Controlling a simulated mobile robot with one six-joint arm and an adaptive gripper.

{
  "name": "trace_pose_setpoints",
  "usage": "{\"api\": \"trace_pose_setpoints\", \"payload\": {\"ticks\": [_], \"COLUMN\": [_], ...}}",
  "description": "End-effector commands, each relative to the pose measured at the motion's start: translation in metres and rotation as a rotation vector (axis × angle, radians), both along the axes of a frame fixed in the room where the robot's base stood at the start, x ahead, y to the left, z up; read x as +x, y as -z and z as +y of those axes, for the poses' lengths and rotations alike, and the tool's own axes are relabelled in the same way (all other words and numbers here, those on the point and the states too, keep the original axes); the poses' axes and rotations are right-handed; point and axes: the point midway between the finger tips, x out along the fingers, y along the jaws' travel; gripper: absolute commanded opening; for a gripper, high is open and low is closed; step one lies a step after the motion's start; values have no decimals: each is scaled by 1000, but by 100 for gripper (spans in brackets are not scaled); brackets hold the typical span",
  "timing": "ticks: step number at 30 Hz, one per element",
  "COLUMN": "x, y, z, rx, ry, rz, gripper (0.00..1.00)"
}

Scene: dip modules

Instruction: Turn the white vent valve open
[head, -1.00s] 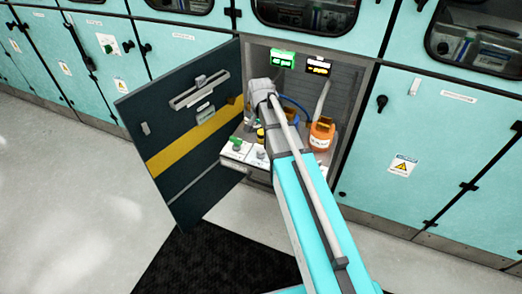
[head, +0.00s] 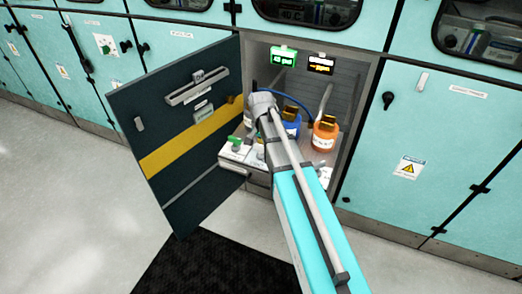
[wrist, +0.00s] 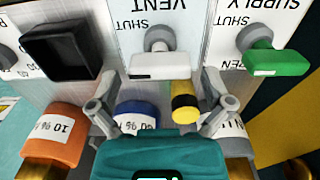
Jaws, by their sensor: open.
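The white vent valve (wrist: 160,65) shows in the wrist view as a white bar handle below a grey round hub, on a white panel marked VENT and SHUT, upside down here. No OPEN mark is visible beside it. My gripper (wrist: 157,95) is open, its two grey fingers spread left and right below the handle in the picture. I see no contact with the handle. In the head view, my arm and wrist hide most of the gripper and the valve area.
A green supply valve (wrist: 275,62) is to the right and a black square knob (wrist: 60,50) to the left. An orange bottle (head: 325,135), a blue bottle (head: 291,125) and a yellow-black part (wrist: 184,103) are close by. The open cabinet door (head: 180,130) stands left of my arm.

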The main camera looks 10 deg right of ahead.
Motion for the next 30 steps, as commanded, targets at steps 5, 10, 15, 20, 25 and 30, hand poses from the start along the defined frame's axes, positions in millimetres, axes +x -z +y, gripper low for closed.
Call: {"api": "trace_pose_setpoints", "payload": {"ticks": [5, 10, 15, 20, 25, 30], "x": [0, 0, 0, 0, 0, 0], "y": [9, 10, 10, 10, 10, 10], "z": [0, 0, 0, 0, 0, 0], "rx": [0, 0, 0, 0, 0, 1], "ry": [0, 0, 0, 0, 0, 0], "rz": [0, 0, 0, 0, 0, -1], "gripper": [100, 100, 100, 89, 57, 32]}}
